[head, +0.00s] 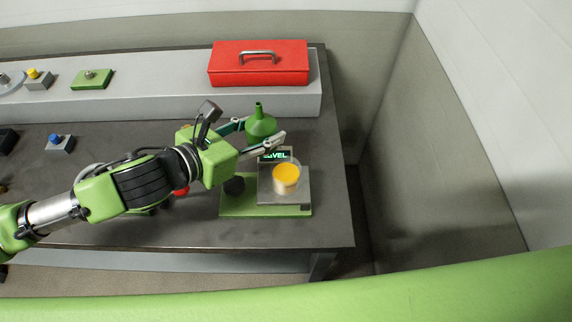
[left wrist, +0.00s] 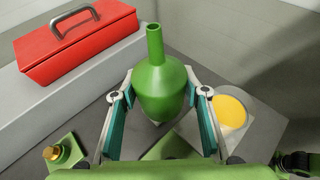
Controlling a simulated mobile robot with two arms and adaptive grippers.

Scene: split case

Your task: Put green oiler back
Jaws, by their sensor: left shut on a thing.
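The green oiler (head: 261,125) is a bottle shape with a narrow spout, and it stands roughly upright. My left gripper (head: 262,135) is shut on it, with one finger on each side. In the left wrist view the oiler (left wrist: 162,85) fills the space between the teal finger pads of the gripper (left wrist: 160,110). Its lower end is partly hidden, so I cannot tell whether it touches anything beneath. My right gripper does not show.
A device with a lit display (head: 275,156) and a yellow-filled round cup (head: 286,176) sits on a green base (head: 235,207) just in front. A red toolbox (head: 225,72) stands on the grey raised shelf (head: 150,106) behind. The table's right edge is close.

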